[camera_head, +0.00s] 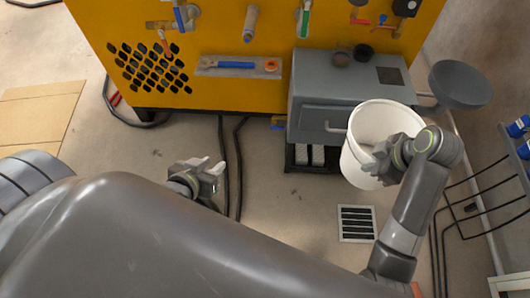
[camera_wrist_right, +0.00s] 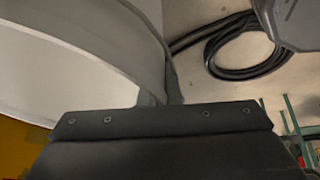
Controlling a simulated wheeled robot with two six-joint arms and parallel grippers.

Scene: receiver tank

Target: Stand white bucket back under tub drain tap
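The white bucket (camera_head: 355,158) is in front of the right part of the grey tub (camera_head: 310,115), its open top facing up and tilted toward me. My right gripper (camera_head: 376,156) is at the bucket's near side and appears shut on its rim. In the right wrist view the bucket wall (camera_wrist_right: 70,75) runs down to the gripper's dark finger (camera_wrist_right: 160,120). I cannot tell whether the bucket touches the floor. A grey pipe (camera_head: 334,129) on the tub front, possibly the drain tap, points toward the bucket. My left gripper (camera_head: 207,167) is open and empty above the floor.
A yellow panel (camera_head: 225,80) with tools stands behind. A round grey dish (camera_head: 460,84) juts out right of the tub. A floor grate (camera_head: 356,223) lies in front of the bucket. A black wire rack (camera_head: 480,195) is at right. Hoses (camera_head: 238,160) cross the floor.

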